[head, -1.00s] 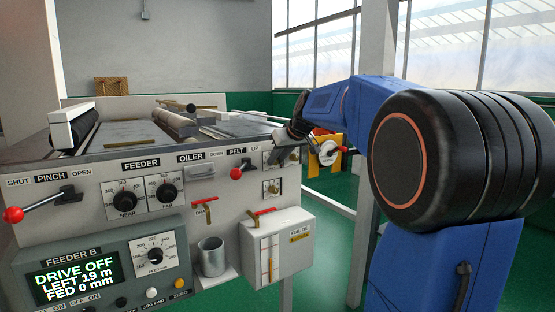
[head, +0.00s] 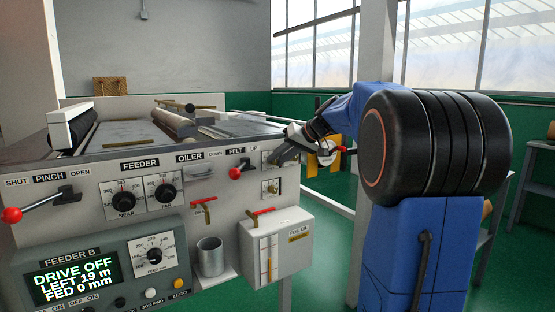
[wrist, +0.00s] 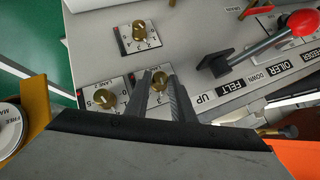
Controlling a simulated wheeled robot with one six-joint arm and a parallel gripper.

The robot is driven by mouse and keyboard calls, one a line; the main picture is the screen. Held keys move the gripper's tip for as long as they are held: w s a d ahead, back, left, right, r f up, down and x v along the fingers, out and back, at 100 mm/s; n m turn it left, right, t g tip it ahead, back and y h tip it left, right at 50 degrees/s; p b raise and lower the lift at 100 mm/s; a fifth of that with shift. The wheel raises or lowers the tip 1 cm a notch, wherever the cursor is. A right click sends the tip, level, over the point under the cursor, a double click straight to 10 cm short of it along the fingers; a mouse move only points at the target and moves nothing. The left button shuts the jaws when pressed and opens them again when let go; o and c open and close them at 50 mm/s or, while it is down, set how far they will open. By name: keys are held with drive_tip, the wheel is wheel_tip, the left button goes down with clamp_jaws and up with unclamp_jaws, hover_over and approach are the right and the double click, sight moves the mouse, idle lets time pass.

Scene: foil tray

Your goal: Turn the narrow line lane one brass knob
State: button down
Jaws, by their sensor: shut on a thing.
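In the wrist view, a brass knob (wrist: 160,80) on a white scale plate sits between the two fingertips of my gripper (wrist: 159,90), which is shut on it. Part of its plate and its label are hidden by the fingers. A second brass knob (wrist: 105,98) is close beside it on its own plate, and a third brass knob (wrist: 138,32) stands apart on another plate. In the head view, my gripper (head: 278,158) is at the upper right of the machine front and covers the upper knobs. The lower brass knob (head: 272,187) shows below it.
The felt lever with a red ball (head: 235,173) is just left of my gripper, and it also shows in the wrist view (wrist: 303,22). Red-handled valves (head: 262,212), a metal cup (head: 210,257) and a white oil box (head: 277,248) are below. A post stands to the right.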

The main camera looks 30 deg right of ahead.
drive_tip(key=shift+d+f+m+y, duration=0.15)
drive_tip(key=shift+m+y, duration=0.45)
drive_tip(key=shift+y, duration=0.3)
drive_tip(key=c, duration=1.5)
unclamp_jaws()
drive_tip(key=shift+c, duration=0.2)
drive_tip(key=v, duration=1.7)
drive_tip(key=shift+s+d, duration=0.2)
drive_tip(key=shift+d, duration=0.1)
